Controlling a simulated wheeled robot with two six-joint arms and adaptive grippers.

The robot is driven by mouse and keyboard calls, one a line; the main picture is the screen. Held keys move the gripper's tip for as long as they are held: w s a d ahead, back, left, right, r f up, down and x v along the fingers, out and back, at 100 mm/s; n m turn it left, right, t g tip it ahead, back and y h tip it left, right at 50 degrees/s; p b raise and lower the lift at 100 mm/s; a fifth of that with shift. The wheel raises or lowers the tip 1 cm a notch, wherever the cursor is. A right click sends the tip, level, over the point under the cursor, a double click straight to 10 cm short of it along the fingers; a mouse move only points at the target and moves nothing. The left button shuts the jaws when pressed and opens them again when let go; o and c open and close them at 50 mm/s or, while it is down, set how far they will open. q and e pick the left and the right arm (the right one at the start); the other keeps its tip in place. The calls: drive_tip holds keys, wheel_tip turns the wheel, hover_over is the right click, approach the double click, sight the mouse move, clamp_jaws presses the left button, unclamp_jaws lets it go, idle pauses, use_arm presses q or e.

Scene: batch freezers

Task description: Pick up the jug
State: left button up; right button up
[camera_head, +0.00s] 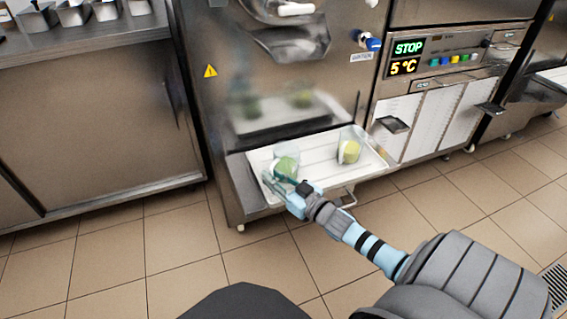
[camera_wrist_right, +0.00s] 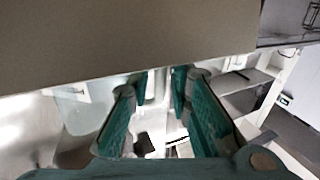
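Two clear jugs stand upright on a white tray (camera_head: 318,163) below the machine's spout in the head view. The left jug (camera_head: 287,161) has green contents, and the right jug (camera_head: 350,146) has yellow-green contents. My right gripper (camera_head: 277,184) is at the front left of the tray, close by the left jug and overlapping its lower part. I cannot tell whether they touch. In the right wrist view its two green fingers (camera_wrist_right: 160,88) stand apart with a gap between them, and I see nothing clearly held. My left gripper is not in view.
The steel machine (camera_head: 290,70) rises behind the tray, with a control panel (camera_head: 430,55) at right. A steel counter (camera_head: 90,110) with metal containers stands at left. The tiled floor (camera_head: 170,250) in front is clear. A broad beige surface (camera_wrist_right: 130,40) fills the upper wrist view.

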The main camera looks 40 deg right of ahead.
sight(271, 167)
drive_tip(key=shift+w, duration=0.65)
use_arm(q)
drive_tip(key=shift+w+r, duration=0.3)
use_arm(e)
clamp_jaws()
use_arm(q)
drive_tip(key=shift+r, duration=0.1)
use_arm(e)
drive_tip(key=shift+r, duration=0.2)
